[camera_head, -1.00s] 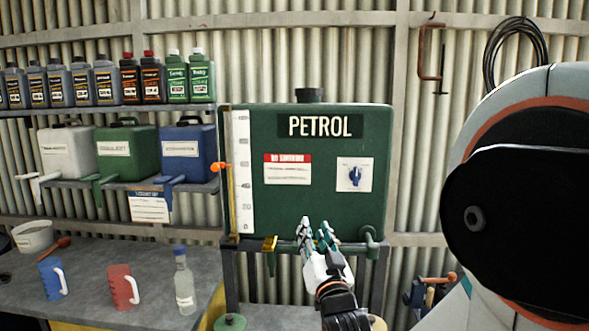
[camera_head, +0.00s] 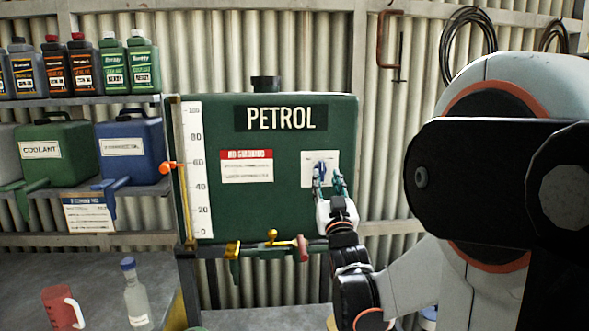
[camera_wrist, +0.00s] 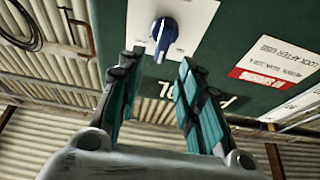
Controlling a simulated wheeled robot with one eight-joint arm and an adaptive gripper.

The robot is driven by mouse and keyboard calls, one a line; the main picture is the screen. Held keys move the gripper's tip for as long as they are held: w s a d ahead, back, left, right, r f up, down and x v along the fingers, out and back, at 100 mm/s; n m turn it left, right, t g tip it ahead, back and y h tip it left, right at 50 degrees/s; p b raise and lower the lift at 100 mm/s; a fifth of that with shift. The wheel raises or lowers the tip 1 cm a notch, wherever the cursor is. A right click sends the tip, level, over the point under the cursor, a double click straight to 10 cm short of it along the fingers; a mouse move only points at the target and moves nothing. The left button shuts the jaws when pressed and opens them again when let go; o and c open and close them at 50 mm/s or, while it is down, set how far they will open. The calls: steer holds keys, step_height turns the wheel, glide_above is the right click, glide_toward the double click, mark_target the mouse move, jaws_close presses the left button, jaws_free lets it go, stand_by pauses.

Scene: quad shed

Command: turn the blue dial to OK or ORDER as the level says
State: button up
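The blue dial (camera_head: 321,169) sits on a white plate (camera_head: 307,158) on the green petrol tank (camera_head: 270,215). In the wrist view the dial (camera_wrist: 163,35) shows its grip close to upright, with small unreadable print around it. My gripper (camera_head: 328,181) is in front of the dial. In the wrist view my gripper (camera_wrist: 159,60) is open and empty, its fingertips just short of the dial and spread to either side. The level scale (camera_head: 194,165) reads 0 to 100, with a yellowish tube (camera_head: 181,130) beside it. An orange marker (camera_head: 169,167) stands slightly below 60. The liquid level is unclear.
A red-headed notice (camera_head: 247,166) is left of the dial. A brass tap (camera_head: 272,236) and a red-handled valve (camera_head: 301,247) project below the tank. Shelves with bottles and cans stand left. A red jug (camera_head: 60,308) and clear bottle (camera_head: 134,295) stand on the bench.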

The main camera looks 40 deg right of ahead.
mark_target(322, 166)
steer(key=x, duration=0.6)
steer(key=shift+w+d, duration=0.15)
steer(key=shift+w, duration=0.05)
steer(key=shift+r, duration=0.1)
steer(key=c, duration=0.7)
